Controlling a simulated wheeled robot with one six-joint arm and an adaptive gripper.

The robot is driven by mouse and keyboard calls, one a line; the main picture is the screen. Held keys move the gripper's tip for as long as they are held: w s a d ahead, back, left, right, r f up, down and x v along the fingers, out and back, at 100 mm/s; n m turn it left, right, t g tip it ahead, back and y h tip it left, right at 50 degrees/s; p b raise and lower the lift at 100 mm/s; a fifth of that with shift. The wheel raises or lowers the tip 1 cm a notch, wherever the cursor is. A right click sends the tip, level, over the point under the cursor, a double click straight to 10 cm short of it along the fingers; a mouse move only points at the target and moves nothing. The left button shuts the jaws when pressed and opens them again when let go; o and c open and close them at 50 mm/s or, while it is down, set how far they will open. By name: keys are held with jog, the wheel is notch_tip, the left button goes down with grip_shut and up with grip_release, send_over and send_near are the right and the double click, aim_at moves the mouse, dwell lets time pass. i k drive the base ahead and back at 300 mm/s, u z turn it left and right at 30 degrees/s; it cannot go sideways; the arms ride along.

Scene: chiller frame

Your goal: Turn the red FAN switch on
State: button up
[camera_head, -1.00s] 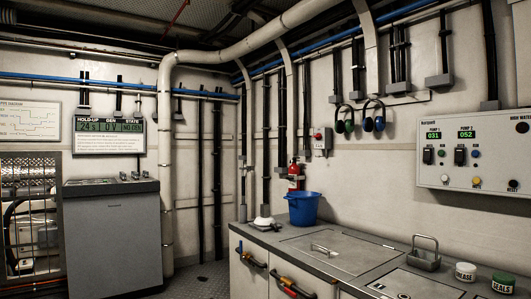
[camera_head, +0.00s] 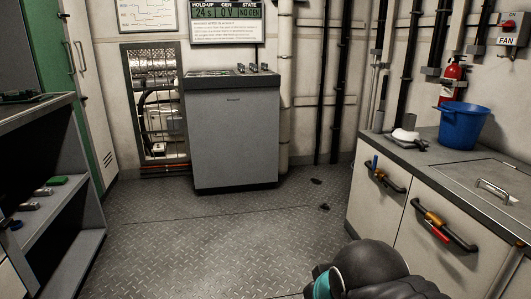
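The FAN switch (camera_head: 513,35) is a small grey box on the right wall, at the top right corner of the head view. It has a red knob (camera_head: 510,20), an ON mark above it and a white FAN label below. The knob's exact setting is too small to tell. A dark rounded part of my own arm with a teal ring shows at the bottom, well below and left of the switch. My gripper's fingers do not show, and nothing of mine touches the switch.
A counter (camera_head: 415,155) with drawer handles runs along the right below the switch. On it stand a blue bucket (camera_head: 461,127) and a white object (camera_head: 405,134). A red extinguisher (camera_head: 452,80) hangs behind. A grey cabinet (camera_head: 233,135) stands at the back, shelves (camera_head: 60,190) at left. The middle floor is clear.

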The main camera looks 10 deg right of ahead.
aim_at(509, 25)
jog(key=i, duration=1.85)
jog(key=z, duration=0.8)
jog(key=i, duration=1.15)
jog(key=z, duration=1.7)
jog(key=i, duration=0.7)
jog(key=z, duration=0.5)
